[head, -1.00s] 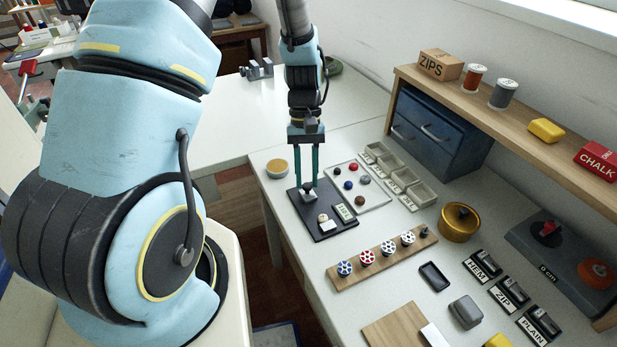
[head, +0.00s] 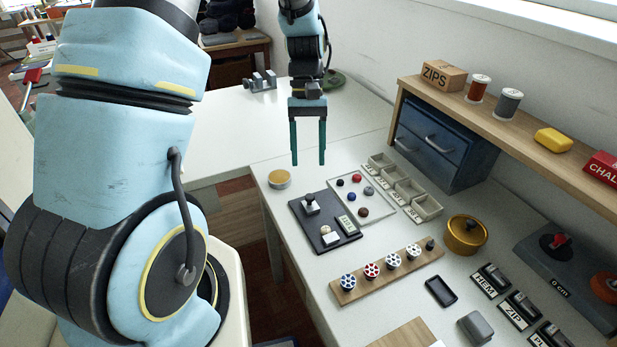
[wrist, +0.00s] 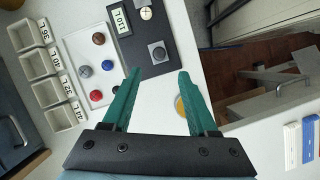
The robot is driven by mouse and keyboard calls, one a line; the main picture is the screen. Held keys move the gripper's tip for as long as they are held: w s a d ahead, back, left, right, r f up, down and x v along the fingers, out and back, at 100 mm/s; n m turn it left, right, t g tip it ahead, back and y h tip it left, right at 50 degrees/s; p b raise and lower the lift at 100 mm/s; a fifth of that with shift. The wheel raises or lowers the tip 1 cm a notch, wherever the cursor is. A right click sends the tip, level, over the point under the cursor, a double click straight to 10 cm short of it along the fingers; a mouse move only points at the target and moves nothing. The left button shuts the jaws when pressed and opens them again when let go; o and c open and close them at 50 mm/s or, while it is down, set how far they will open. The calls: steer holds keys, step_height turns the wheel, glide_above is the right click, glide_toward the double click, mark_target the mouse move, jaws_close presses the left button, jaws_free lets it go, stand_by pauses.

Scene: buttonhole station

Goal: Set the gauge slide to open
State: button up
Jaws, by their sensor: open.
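My gripper (head: 308,163) is open and empty, pointing down above the back edge of the button area. In the wrist view its green fingers (wrist: 157,80) are spread wide with nothing between them. A grey metal piece with upright jaws (head: 259,82), which looks like a slide gauge, sits on the far white table, behind and left of my gripper. It is small, so I cannot read its setting. Below my gripper lies a dark plate (head: 341,242) with a grey square block and knob (head: 311,204); the block (wrist: 157,50) shows beyond my fingertips in the wrist view.
A white button tray (head: 374,203), small bins (head: 408,189) and a yellow-topped round tin (head: 279,179) stand near the plate. A wooden spool rack (head: 385,276), brass pot (head: 465,235) and blue drawers (head: 440,145) are to the right. The far table is mostly clear.

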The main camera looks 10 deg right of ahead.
steer(key=shift+v, duration=1.55)
steer(key=s+a+r+t, duration=0.1)
steer(key=a+r+t, duration=0.1)
steer(key=a, duration=0.8)
steer(key=s+a+r+n+t+h, duration=0.1)
steer(key=a+t, duration=0.3)
steer(key=a, duration=0.6)
steer(key=shift+s+a+r, duration=0.4)
steer(key=shift+s+r, duration=0.2)
steer(key=shift+s, duration=0.2)
